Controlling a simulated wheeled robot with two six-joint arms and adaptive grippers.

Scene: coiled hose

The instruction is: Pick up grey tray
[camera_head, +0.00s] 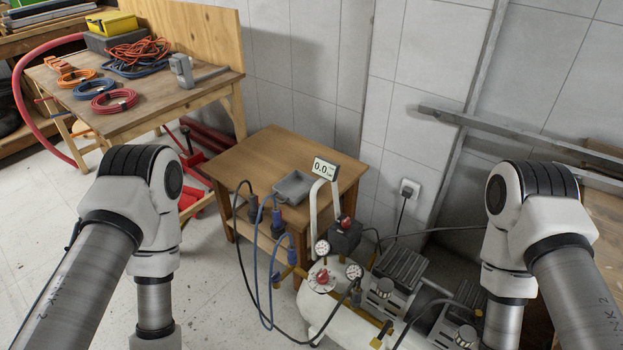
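A small grey tray (293,187) lies on the small wooden table (262,150) in the middle of the view, near its front edge. It looks empty. My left arm comes in from the left and my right arm from the right. Both arms bend downward, and their grippers are below the picture's bottom edge, out of view. Neither arm touches the tray or the small table.
An air compressor (333,315) with gauges and a handle stands before the small table, and dark and blue hoses (262,290) hang beside it. A workbench (150,112) with coiled hoses is at the back left.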

